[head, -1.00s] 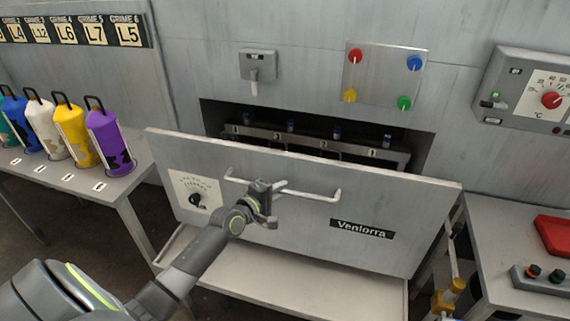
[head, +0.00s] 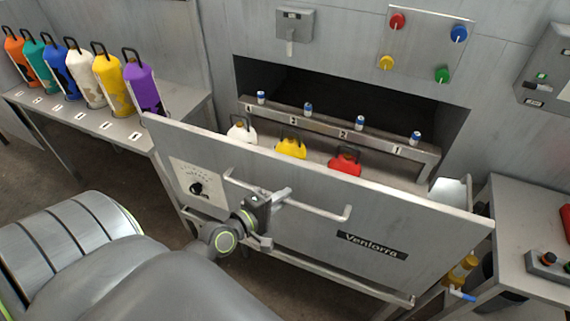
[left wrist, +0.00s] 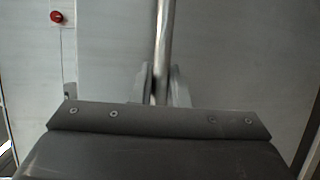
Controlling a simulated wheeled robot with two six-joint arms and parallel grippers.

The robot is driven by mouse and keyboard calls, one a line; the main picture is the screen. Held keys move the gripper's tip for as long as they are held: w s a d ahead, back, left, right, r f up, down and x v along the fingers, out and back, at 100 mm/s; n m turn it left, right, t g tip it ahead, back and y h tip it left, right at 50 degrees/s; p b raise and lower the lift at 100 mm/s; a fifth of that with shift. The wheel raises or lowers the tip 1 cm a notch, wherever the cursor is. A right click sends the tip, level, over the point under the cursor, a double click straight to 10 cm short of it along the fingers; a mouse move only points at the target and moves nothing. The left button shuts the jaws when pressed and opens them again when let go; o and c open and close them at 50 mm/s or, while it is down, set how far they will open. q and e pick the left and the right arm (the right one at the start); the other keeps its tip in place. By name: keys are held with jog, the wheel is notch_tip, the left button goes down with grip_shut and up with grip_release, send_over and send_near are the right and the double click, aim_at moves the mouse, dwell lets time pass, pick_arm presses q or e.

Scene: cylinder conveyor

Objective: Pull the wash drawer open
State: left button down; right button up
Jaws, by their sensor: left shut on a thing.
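The wash drawer's grey front panel (head: 300,215), marked "Ventorra", stands well out from the wall opening (head: 340,100). White, yellow (head: 291,148) and red (head: 345,161) cylinder tops show behind the panel, inside the drawer. The drawer's bar handle (head: 318,212) runs across the panel. My left gripper (head: 268,205) is shut on the handle near its left part. In the left wrist view the handle bar (left wrist: 164,40) passes between the fingers (left wrist: 160,85). My right gripper is not in view.
A table at the left holds several coloured cylinders, the purple one (head: 142,88) nearest the drawer. A side table (head: 535,230) with a control box (head: 548,262) stands close at the right. A panel of coloured knobs (head: 425,45) is on the wall above.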

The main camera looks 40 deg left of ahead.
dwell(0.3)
pick_arm(q)
jog(key=c, duration=1.4)
grip_release()
jog(key=b+v, duration=0.5)
jog(key=v, duration=1.2)
jog(key=shift+s, duration=0.2)
jog(key=shift+r, duration=0.1)
